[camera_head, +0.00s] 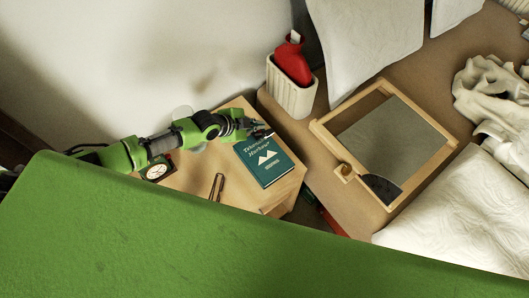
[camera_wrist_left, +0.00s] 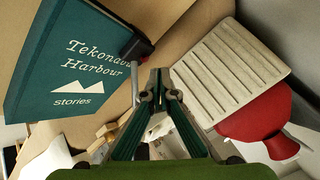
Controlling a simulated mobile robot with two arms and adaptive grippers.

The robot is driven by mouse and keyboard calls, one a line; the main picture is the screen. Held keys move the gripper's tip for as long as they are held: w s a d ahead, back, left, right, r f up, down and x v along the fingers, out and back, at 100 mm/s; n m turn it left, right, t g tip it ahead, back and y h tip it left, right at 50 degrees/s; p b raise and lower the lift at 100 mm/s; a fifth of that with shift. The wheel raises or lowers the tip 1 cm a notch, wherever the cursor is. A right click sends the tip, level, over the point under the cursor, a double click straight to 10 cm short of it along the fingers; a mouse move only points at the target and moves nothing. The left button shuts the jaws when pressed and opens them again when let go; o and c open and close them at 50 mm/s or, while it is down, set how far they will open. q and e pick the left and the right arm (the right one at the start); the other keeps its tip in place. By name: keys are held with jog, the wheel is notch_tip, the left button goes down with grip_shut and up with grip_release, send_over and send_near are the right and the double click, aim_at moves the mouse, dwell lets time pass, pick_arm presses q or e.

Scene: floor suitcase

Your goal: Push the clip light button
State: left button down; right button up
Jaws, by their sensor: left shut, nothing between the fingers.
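A small black thing with a thin grey stem, which looks like the clip light (camera_wrist_left: 137,43), shows in the left wrist view. It stands beside the teal book, just left of my fingertips. In the head view it cannot be told clearly from the dark gripper parts. My left gripper (camera_head: 262,128) reaches over the wooden nightstand (camera_head: 195,180) at the far edge of the book. In the wrist view its fingers (camera_wrist_left: 159,84) are together with nothing between them. Whether they touch the light cannot be told; no button shows clearly. My right gripper is not in view.
The teal book (camera_head: 270,170) lies on the nightstand, with a small clock (camera_head: 158,170) and a brown slim item (camera_head: 217,187) nearby. A white ribbed bin (camera_head: 290,98) holding a red object (camera_head: 292,62) stands behind. A wooden-framed mirror (camera_head: 390,135) lies to the right.

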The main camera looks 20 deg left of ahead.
pick_arm(q)
notch_tip(320, 180, up, 5)
jog(key=p, duration=0.4)
jog(key=shift+r, duration=0.2)
jog(key=shift+s, duration=0.1)
